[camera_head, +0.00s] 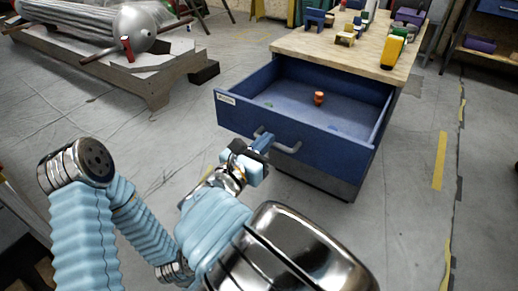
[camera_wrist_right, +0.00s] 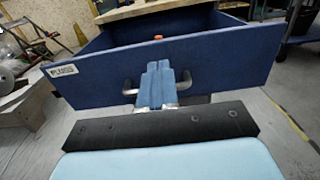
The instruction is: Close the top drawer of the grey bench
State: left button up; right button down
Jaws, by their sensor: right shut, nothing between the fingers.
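The top drawer (camera_head: 330,150) is blue and stands pulled out from the bench, whose wooden top (camera_head: 345,45) is at the upper right of the head view. In the wrist view its front panel (camera_wrist_right: 215,60) spans the picture. A curved metal handle (camera_head: 288,149) sits on the front and shows either side of my fingers in the wrist view (camera_wrist_right: 129,88). My right gripper (camera_head: 264,141) is shut and empty at the middle of the handle, its light blue fingers (camera_wrist_right: 157,80) pointing at the panel. I cannot tell whether they touch. My left gripper is not in view.
A small orange object (camera_head: 319,98) stands inside the drawer. Several coloured blocks and toys lie on the bench top. A low wooden platform (camera_head: 140,75) with a silver cylinder is at the upper left. The floor around the drawer is clear.

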aim_at(289, 118)
jog(key=x, duration=0.8)
jog(key=shift+w+d, duration=0.2)
jog(key=shift+w, duration=0.1)
